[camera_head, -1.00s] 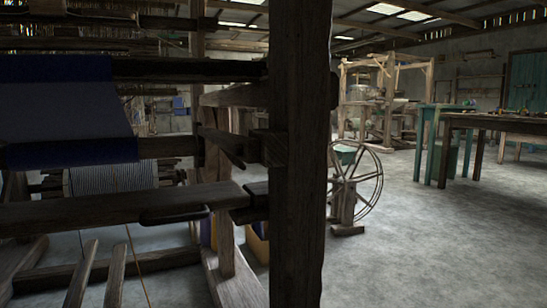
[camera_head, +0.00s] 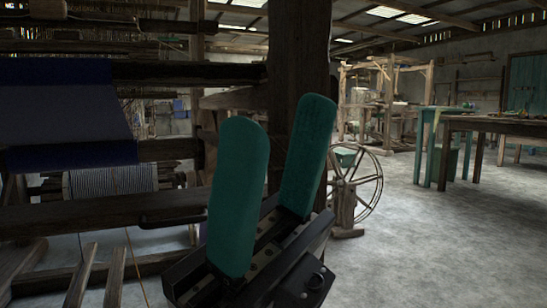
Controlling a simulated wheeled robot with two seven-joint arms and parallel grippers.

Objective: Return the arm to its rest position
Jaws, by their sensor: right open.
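My right gripper (camera_head: 273,165) has two long teal finger pads on a dark body and points upward, low in the middle of the head view. Its fingers are apart with nothing between them. It stands in front of the thick upright post (camera_head: 298,60) of the wooden handloom and hides the post's lower part. The loom's dark crossbeams (camera_head: 190,73) run off to the left, with blue cloth (camera_head: 65,105) on it and striped threads (camera_head: 110,180) below. I cannot tell whether the gripper touches the loom. My left gripper is not in view.
A spinning wheel (camera_head: 362,185) stands on the grey floor (camera_head: 430,250) just right of the post. Tables (camera_head: 490,125) stand farther right, and another wooden frame (camera_head: 385,95) stands behind. The floor at the lower right is clear.

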